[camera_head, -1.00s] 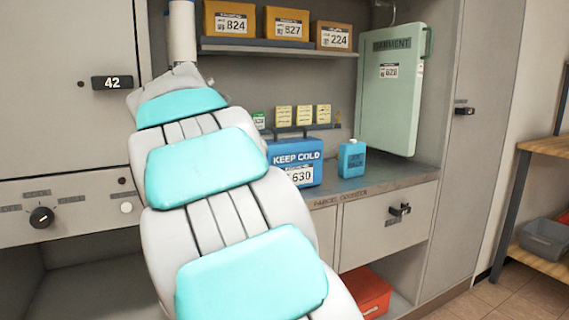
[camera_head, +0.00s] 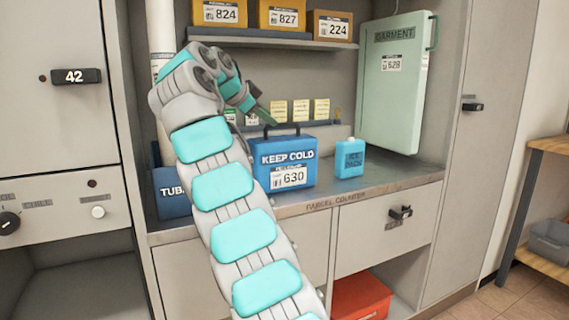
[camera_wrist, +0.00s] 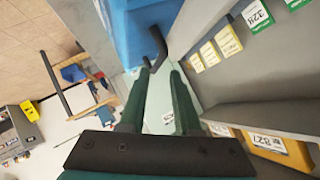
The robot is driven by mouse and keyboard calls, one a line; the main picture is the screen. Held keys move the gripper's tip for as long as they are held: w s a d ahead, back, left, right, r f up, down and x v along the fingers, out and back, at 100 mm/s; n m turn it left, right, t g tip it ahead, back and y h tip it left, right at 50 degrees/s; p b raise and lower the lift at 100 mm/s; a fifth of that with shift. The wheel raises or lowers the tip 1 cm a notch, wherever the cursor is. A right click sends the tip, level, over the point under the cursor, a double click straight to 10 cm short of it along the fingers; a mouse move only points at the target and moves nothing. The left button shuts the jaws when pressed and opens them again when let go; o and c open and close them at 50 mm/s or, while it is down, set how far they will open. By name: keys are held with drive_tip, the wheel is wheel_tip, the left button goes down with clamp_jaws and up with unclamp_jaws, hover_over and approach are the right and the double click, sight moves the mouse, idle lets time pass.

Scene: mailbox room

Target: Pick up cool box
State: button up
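The cool box (camera_head: 287,158) is a blue box marked KEEP COLD and 630, with a dark handle (camera_head: 283,127) on top. It stands upright on the parcel counter (camera_head: 335,195). My gripper (camera_head: 266,115) is just above the box's top, close to the handle. In the wrist view my two green fingers (camera_wrist: 159,72) are apart with nothing held between them. The blue side of the box (camera_wrist: 125,25) and its dark handle (camera_wrist: 157,42) show just beyond the fingertips. I cannot tell whether a finger touches the handle.
A blue ice pack bottle (camera_head: 349,158) stands right of the box. A blue tube box (camera_head: 172,192) is at the left. The green garment case (camera_head: 390,85) stands at the back right. A shelf (camera_head: 275,37) with parcels hangs above.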

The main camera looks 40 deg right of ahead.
sight(282, 126)
drive_tip(key=x, duration=0.7)
drive_tip(key=shift+s+d+f, duration=0.1)
drive_tip(key=shift+d+f, duration=0.05)
drive_tip(key=shift+d, duration=0.15)
clamp_jaws()
drive_tip(key=shift+s, duration=0.1)
idle(1.1)
